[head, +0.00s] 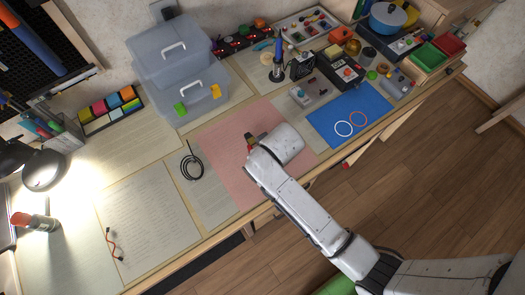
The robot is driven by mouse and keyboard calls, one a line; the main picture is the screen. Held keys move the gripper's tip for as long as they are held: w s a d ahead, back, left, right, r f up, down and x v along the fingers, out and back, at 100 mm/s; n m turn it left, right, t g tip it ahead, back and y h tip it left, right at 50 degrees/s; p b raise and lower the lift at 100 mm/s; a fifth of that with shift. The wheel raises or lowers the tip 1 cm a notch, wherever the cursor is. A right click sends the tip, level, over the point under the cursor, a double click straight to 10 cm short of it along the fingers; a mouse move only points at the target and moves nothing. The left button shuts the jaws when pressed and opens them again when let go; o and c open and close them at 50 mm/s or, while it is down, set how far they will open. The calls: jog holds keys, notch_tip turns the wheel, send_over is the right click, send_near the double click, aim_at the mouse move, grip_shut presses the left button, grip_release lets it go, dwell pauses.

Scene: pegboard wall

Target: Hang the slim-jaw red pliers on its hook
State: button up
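My gripper (249,140) is over the pink mat, far to the right of that item, pointing away from me. Small red and green patches show at its end; I cannot tell whether they are held, and the fingers are mostly hidden by my wrist. A black pegboard (17,71) shows at the upper left, cut off by the frame. I cannot make out the pliers' hook.
A lit lamp (43,170) and an orange-tipped cylinder (36,222) stand at the left. A clear toolbox (190,93) stands at the back. A black cable coil (191,166) lies left of the pink mat (217,143).

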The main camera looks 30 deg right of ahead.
jog(key=shift+f, duration=0.35)
jog(key=shift+f, duration=0.1)
jog(key=o, duration=1.3)
jog(key=v, duration=1.1)
jog(key=s+d+g, duration=0.1)
jog(key=s+d, duration=0.1)
jog(key=s, duration=0.3)
jog(key=s+d+f+g, duration=0.1)
jog(key=s+d, duration=0.2)
jog(key=s, duration=0.3)
jog(key=s+d+f+g, duration=0.1)
jog(key=s+d, duration=0.1)
jog(key=s, duration=0.3)
jog(key=shift+s+d+m, duration=0.3)
jog(key=shift+d+m, duration=0.05)
jog(key=shift+m, duration=0.05)
